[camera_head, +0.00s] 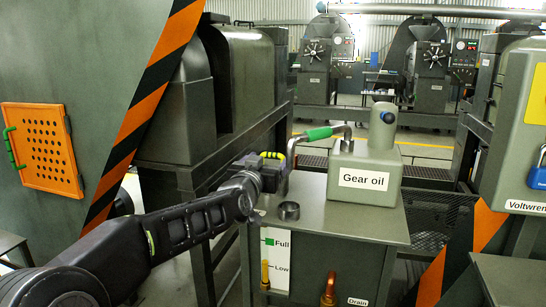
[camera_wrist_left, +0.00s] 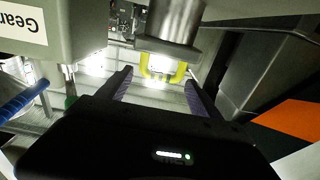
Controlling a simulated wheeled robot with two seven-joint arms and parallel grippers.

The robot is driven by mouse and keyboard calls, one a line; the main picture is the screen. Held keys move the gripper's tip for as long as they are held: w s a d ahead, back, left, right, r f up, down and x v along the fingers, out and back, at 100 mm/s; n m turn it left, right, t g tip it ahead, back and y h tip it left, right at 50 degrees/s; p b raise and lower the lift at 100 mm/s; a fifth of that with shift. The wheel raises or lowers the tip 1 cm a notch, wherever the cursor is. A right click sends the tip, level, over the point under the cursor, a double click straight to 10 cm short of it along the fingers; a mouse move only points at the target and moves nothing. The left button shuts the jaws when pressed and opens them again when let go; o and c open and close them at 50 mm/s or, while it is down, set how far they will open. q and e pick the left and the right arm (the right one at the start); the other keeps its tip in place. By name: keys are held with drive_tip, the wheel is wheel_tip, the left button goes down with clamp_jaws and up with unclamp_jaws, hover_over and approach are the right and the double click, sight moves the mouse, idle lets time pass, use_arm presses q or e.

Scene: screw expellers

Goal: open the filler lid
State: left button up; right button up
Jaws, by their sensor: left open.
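A metal cylinder (camera_wrist_left: 172,28) with a yellow U-shaped handle (camera_wrist_left: 163,70) shows in the left wrist view; I take it for the filler lid. In the head view a bit of yellow (camera_head: 272,155) shows at the top of my left gripper (camera_head: 275,172), which hides most of whatever is behind it. In the left wrist view my left gripper (camera_wrist_left: 160,77) is open, with one finger on each side of the yellow handle and gaps between. A short metal ring (camera_head: 289,211) stands on the tank top just below the gripper. My right gripper is not in view.
The Gear oil can (camera_head: 365,177) stands on the tank top (camera_head: 345,222), right of my left gripper. A bent bar with a green grip (camera_head: 319,133) is behind, between them. A dark machine housing (camera_head: 235,85) rises at the left. The tank's front right top is clear.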

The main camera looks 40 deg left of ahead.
sight(272, 157)
use_arm(q)
drive_tip(key=x, duration=0.4)
drive_tip(key=shift+c, duration=0.5)
clamp_jaws()
idle(0.4)
